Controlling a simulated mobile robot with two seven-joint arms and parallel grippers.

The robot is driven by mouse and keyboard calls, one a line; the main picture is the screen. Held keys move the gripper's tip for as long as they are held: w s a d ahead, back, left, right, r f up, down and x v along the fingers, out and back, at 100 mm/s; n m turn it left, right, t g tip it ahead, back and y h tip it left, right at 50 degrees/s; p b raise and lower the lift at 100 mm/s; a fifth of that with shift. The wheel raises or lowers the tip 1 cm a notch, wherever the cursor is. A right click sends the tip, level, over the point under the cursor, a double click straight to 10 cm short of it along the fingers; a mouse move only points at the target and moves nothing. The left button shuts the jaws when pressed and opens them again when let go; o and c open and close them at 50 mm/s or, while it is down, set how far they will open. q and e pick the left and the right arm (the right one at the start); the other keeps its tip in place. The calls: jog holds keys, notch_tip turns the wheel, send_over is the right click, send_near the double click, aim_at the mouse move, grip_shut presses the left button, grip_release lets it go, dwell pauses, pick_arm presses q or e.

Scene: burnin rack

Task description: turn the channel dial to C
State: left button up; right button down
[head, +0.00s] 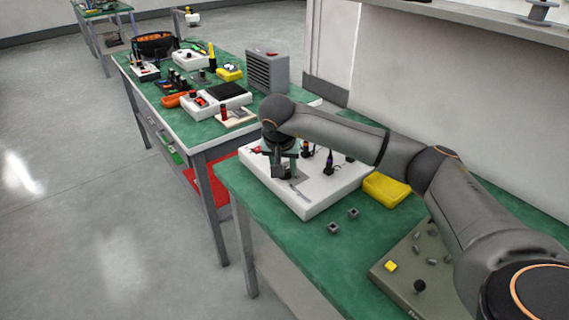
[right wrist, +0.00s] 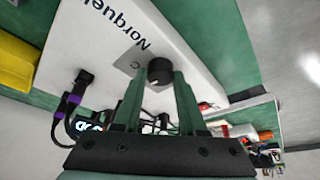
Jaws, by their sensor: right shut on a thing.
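The channel dial (right wrist: 160,70) is a black round knob on a white panel box (right wrist: 95,45), which also stands on the green bench in the head view (head: 318,207). My right gripper (head: 284,172) is over the near left part of the box. In the right wrist view its two green-tinted fingers (right wrist: 159,78) are shut on the dial, one on each side. A grey label beside the dial carries a letter that looks like C. Where the dial points is too small to tell. In the head view the gripper hides the dial. My left gripper is not in view.
Black plugs with purple-ringed cables (right wrist: 75,90) stand up from the box near my gripper. Two small grey blocks (head: 343,221) and a tray (head: 384,272) with small parts are nearer. Another cluttered bench stands behind.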

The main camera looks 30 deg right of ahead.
jog(key=shift+r+m, duration=0.2)
jog(key=shift+m, duration=0.3)
jog(key=m+g+p, duration=0.1)
jog(key=m, duration=0.1)
jog(key=m+g+h+p, duration=0.1)
jog(key=m, duration=0.2)
jog(key=shift+w+a, duration=0.1)
jog(key=shift+w, duration=0.1)
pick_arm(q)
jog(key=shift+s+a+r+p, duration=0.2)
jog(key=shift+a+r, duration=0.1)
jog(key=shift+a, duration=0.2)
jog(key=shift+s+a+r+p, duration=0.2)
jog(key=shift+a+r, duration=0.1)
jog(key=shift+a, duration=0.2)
pick_arm(e)
jog(key=shift+f+m+g, duration=0.1)
jog(key=shift+m+g, duration=0.4)
jog(key=shift+m, duration=0.7)
jog(key=shift+c, duration=2.3)
grip_release()
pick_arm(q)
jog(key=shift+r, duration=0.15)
pick_arm(e)
jog(key=v, duration=1.2)
jog(key=shift+a, duration=0.25)
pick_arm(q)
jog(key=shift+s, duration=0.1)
